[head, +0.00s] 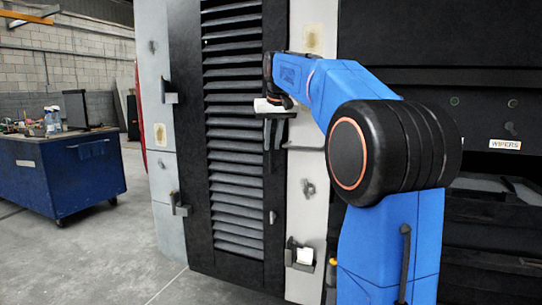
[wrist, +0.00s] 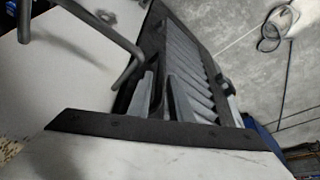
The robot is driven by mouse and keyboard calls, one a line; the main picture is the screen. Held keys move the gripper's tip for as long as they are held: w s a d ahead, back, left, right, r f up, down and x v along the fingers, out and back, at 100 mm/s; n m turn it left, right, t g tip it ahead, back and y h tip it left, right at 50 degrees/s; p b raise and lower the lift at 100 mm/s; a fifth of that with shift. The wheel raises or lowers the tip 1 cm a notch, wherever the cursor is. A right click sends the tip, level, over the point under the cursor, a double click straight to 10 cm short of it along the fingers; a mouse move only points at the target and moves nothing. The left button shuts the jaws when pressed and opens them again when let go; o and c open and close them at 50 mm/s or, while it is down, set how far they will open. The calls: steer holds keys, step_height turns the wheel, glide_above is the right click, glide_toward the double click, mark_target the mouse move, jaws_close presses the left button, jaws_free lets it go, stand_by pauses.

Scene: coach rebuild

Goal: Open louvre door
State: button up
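The louvre door (head: 232,150) is a tall dark panel with horizontal slats and a black frame. It looks closed, flush with the pale panels beside it. My gripper (head: 274,140) is in front of the door's right edge, at about its upper middle, with its fingers pointing down. In the wrist view, two grey fingers (wrist: 161,95) show with a gap between them, and nothing is seen held. The slats of the louvre door (wrist: 190,70) lie behind them. A bent grey bar (wrist: 120,60) rises nearby in that view. Contact with the door cannot be told.
Small brackets (head: 180,205) stick out left of the door, and another holder (head: 300,256) is at its lower right. A dark bay with a "WIPERS" label (head: 505,144) is on the right. A blue wheeled bench (head: 60,180) stands left; the floor between is clear.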

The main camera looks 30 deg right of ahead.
mark_target(271, 149)
steer(key=shift+x, duration=2.85)
jaws_close()
